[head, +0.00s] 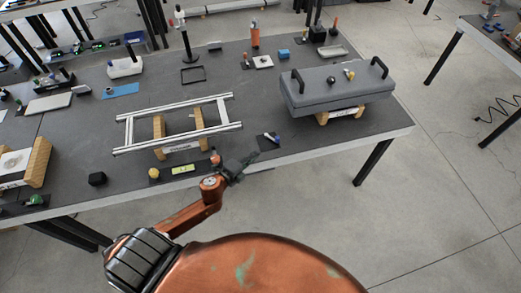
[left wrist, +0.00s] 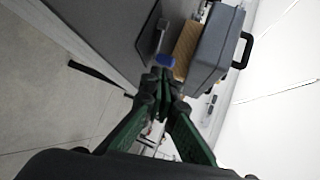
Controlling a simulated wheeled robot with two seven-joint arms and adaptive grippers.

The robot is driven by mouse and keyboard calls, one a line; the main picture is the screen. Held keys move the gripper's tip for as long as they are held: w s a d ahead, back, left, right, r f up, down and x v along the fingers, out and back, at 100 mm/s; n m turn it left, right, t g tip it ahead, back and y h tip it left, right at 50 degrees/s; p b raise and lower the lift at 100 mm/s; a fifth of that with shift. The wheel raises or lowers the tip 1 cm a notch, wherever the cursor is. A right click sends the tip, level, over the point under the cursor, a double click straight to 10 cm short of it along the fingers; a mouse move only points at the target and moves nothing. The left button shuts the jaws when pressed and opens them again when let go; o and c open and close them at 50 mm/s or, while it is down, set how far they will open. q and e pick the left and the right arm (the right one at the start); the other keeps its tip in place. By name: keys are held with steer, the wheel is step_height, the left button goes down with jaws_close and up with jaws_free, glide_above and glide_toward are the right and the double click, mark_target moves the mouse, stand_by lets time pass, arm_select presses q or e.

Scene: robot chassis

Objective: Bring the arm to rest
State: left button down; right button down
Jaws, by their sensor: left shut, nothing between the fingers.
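My left arm (head: 190,213), copper coloured, reaches from the bottom of the head view to the front edge of the table. Its gripper (head: 246,162) is dark and green and appears just in front of the table edge. The left wrist view shows the two green fingers meeting at their tips (left wrist: 161,83), shut with nothing between them. A small blue-tipped item (left wrist: 165,60) appears just beyond the tips; I cannot tell the gap. My right gripper is not in view.
The dark grey table (head: 330,143) holds a silver rail frame (head: 180,143) on wooden blocks and a grey case (head: 340,93) with black handles on another block. The case also shows in the left wrist view (left wrist: 214,48). Small items line the front edge. Bare floor (head: 420,200) lies right.

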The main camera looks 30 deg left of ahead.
arm_select(q)
steer(key=v, duration=0.3)
steer(key=shift+s+a+r, duration=0.1)
steer(key=shift+s+r, duration=0.05)
steer(key=shift+s, duration=0.2)
